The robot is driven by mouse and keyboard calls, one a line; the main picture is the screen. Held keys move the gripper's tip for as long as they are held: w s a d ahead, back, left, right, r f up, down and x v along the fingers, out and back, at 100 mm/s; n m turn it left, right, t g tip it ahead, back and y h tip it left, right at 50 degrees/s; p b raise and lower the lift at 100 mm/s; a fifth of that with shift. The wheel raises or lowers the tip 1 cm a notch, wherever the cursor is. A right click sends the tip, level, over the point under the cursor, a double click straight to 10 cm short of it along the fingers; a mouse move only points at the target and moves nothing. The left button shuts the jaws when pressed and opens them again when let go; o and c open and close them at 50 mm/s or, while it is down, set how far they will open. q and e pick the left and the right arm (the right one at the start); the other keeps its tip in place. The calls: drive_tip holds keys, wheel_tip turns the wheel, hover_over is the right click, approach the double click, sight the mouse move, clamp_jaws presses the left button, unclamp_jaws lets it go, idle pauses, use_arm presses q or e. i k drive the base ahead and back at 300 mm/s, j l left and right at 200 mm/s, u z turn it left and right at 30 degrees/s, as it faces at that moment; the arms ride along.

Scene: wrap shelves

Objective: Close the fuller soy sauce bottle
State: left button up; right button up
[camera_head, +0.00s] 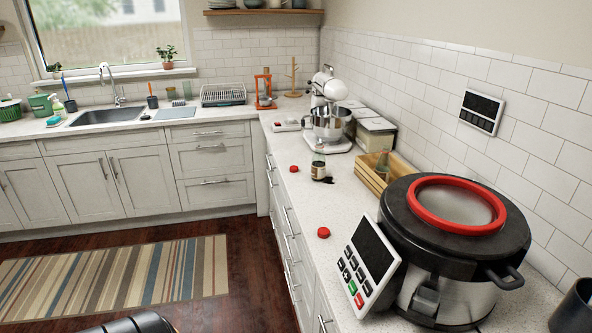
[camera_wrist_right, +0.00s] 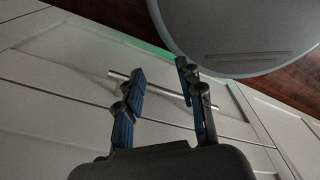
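A glass soy sauce bottle (camera_head: 318,163) with a dark lower part stands upright on the right counter, and I see no red cap on it. A second, greenish bottle (camera_head: 382,165) shows at the wooden crate; its lower part is hidden and its fill is unclear. One red cap (camera_head: 294,168) lies left of the first bottle, another red cap (camera_head: 323,232) lies nearer, at the counter's front edge. My right gripper (camera_wrist_right: 160,72) is open and empty in the wrist view, in front of cabinet fronts, away from the bottles. My left gripper is not seen.
A large cooker (camera_head: 455,240) with a red-ringed lid and a tilted keypad panel (camera_head: 363,262) fill the near counter. The wooden crate (camera_head: 367,178) stands by the wall. A stand mixer (camera_head: 327,95) is behind the bottle. Counter around the caps is clear.

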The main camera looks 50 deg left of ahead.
sight(318, 169)
drive_tip(key=i+j+z, duration=0.15)
drive_tip(key=j, duration=2.05)
drive_tip(key=i+j+z, duration=0.15)
drive_tip(key=j, duration=2.05)
drive_tip(key=k, duration=0.05)
